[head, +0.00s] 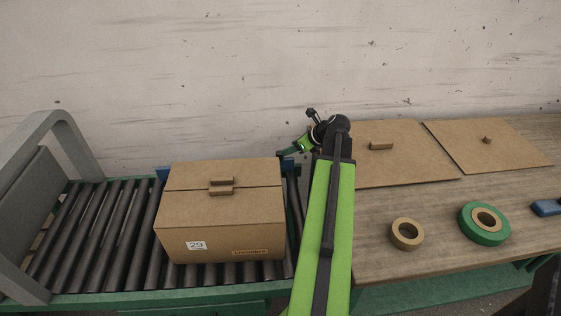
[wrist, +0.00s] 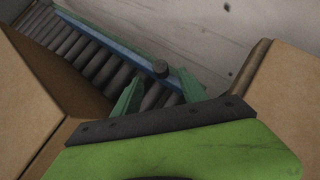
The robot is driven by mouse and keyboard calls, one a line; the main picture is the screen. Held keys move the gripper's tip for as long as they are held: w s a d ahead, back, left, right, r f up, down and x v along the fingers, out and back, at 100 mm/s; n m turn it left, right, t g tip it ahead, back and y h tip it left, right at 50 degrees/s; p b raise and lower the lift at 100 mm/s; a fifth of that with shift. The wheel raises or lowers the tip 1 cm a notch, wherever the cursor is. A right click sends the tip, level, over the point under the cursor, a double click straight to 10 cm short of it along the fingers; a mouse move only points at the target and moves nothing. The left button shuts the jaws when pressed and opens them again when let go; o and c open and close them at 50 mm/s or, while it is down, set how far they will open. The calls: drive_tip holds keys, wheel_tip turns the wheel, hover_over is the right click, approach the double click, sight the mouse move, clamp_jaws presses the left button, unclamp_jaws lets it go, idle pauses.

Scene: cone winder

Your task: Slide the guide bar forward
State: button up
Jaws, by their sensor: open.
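The guide bar (wrist: 115,48) is a long blue bar along the far side of the rollers in the wrist view, with a dark round knob (wrist: 160,68) on it. In the head view the guide bar (head: 288,164) shows only as short blue pieces on either side of the cardboard box, which hides its middle. My gripper (wrist: 162,88) is open, with its two green fingers spread on either side of the knob's line of sight. I cannot tell whether they reach around the knob. In the head view my gripper (head: 283,155) is just behind the box's right back corner.
The closed cardboard box (head: 220,215) stands on the roller conveyor (head: 100,225), close to my gripper. A wooden bench (head: 440,210) on the right holds flat brown boards (head: 400,160), a brown ring (head: 407,234) and a green roll (head: 484,224). A wall stands behind.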

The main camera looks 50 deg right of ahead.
sight(279, 152)
drive_tip(key=b+x, duration=0.4)
drive_tip(key=x, duration=0.4)
drive_tip(key=shift+s+f, duration=0.1)
drive_tip(key=shift+s, duration=0.05)
drive_tip(key=shift+w+f+b, duration=0.25)
drive_tip(key=shift+w+b, duration=0.15)
drive_tip(key=shift+w, duration=0.05)
drive_tip(key=shift+s, duration=0.1)
clamp_jaws()
idle(0.5)
